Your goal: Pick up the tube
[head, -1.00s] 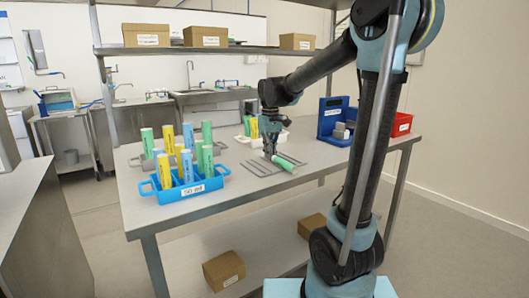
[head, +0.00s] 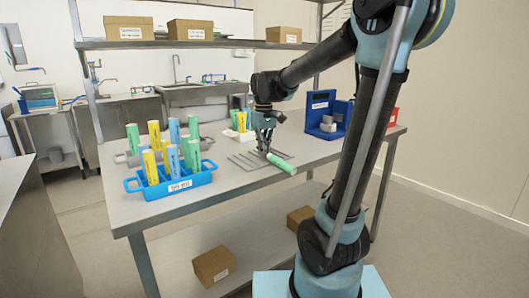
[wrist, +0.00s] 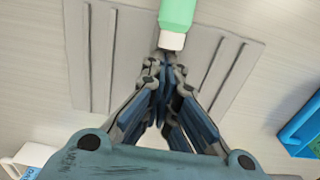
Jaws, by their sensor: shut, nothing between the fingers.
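A green tube (head: 281,163) with a white end lies on a grey grooved mat (head: 243,163) on the table in the head view. In the wrist view the tube (wrist: 177,14) is at the top centre, with its white end (wrist: 171,41) towards me. My gripper (head: 264,152) points down over the mat at the left end of the tube. In the wrist view my gripper (wrist: 163,62) has its fingertips together and empty, close to the white end. I cannot tell whether they touch it.
A blue rack (head: 203,179) with several green, yellow and blue tubes stands at the left front of the table. A white rack (head: 233,134) with tubes is behind my gripper. A blue stand (head: 318,107) is at the right.

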